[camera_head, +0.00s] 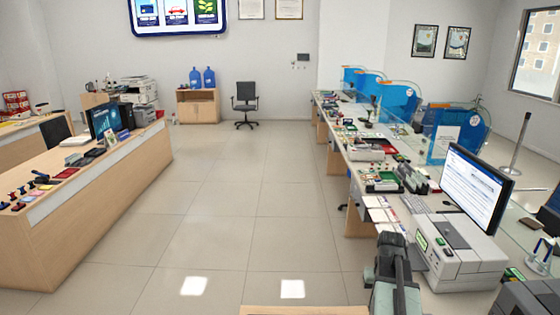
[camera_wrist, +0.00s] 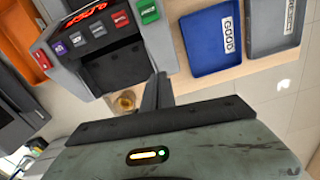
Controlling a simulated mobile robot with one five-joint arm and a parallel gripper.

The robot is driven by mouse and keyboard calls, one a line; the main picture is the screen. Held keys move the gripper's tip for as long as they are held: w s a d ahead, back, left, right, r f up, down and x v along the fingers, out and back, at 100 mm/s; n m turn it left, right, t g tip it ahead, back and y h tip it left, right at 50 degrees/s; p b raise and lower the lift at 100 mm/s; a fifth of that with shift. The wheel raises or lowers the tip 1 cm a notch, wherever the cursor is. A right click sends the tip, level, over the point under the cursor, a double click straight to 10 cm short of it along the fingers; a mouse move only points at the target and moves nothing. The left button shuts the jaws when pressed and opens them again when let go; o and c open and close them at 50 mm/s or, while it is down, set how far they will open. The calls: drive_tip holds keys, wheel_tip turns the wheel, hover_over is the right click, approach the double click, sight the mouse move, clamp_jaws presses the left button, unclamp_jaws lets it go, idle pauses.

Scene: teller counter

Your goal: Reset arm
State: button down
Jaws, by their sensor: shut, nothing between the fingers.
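My arm (camera_head: 394,277) rises at the lower right of the head view, beside the counter's near end. My gripper (camera_wrist: 161,88) shows in the wrist view as dark narrow fingers close together, with nothing between them. Beyond the fingers is a grey machine (camera_wrist: 110,58) with a red lit display and coloured buttons. I cannot tell whether the fingers touch it. In the head view I cannot make out the fingertips clearly.
A blue tray (camera_wrist: 207,42) and a grey tray (camera_wrist: 275,28) lie right of the machine in the wrist view. A monitor (camera_head: 474,188) and a white printer (camera_head: 458,250) stand on the long counter. Another desk (camera_head: 100,200) is at left; the tiled floor (camera_head: 235,200) between is clear.

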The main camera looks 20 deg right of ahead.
drive_tip(key=w+a+f+n+b, duration=0.1)
drive_tip(key=w+a+n, duration=0.1)
drive_tip(key=a, duration=1.5)
drive_tip(key=w+a+f+n+b, duration=0.1)
drive_tip(key=w+a+f+n, duration=0.1)
drive_tip(key=a, duration=1.4)
drive_tip(key=shift+w+a+f+n+b, duration=0.2)
drive_tip(key=shift+w+a+n+b, duration=0.2)
drive_tip(key=shift+n, duration=0.1)
